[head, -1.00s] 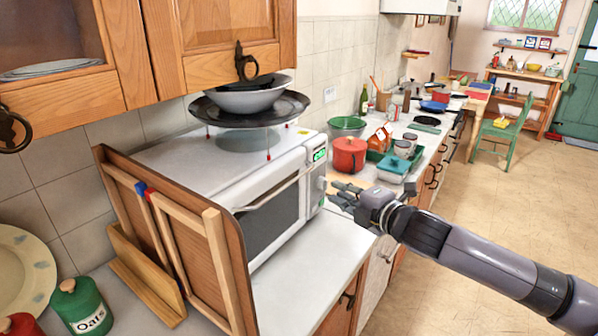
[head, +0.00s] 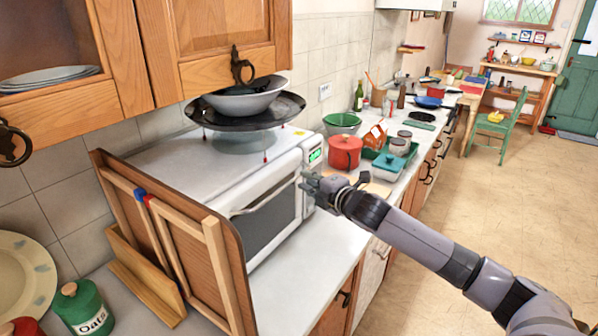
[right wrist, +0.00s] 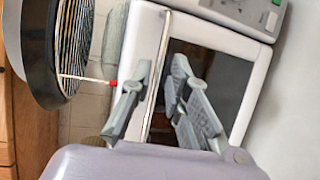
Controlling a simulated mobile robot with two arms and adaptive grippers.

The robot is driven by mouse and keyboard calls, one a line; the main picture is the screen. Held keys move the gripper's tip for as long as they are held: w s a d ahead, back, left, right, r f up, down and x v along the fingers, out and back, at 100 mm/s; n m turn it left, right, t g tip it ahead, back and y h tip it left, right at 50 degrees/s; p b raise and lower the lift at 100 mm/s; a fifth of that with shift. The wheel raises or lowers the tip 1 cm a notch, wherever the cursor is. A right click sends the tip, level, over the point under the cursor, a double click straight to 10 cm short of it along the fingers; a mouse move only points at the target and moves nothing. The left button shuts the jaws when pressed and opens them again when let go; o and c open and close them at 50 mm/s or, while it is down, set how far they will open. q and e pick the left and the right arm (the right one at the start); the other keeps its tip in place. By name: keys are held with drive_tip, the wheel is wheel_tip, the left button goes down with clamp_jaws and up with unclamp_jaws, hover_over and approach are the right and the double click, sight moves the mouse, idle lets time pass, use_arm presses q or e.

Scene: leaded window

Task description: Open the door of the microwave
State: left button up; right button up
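The white microwave (head: 185,158) stands on the counter with its dark-windowed door (head: 270,232) shut. Its long bar handle (head: 262,203) runs along the door front. In the right wrist view the right gripper (right wrist: 160,68) is open. The handle (right wrist: 156,85) appears between its two fingers, with visible space on both sides; I cannot tell whether they reach its depth. My left gripper is in neither view.
A dark pan (head: 246,112) with a bowl (head: 248,98) sits on a rack above the microwave. A wooden board rack (head: 222,270) stands at its near side. A red pot (head: 344,152) stands beyond it. The counter strip (head: 305,262) before the door is clear.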

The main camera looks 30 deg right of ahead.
sight(299, 176)
drive_tip(key=w, duration=0.3)
drive_tip(key=w+f+p, duration=0.1)
drive_tip(key=w, duration=0.1)
clamp_jaws()
idle(0.8)
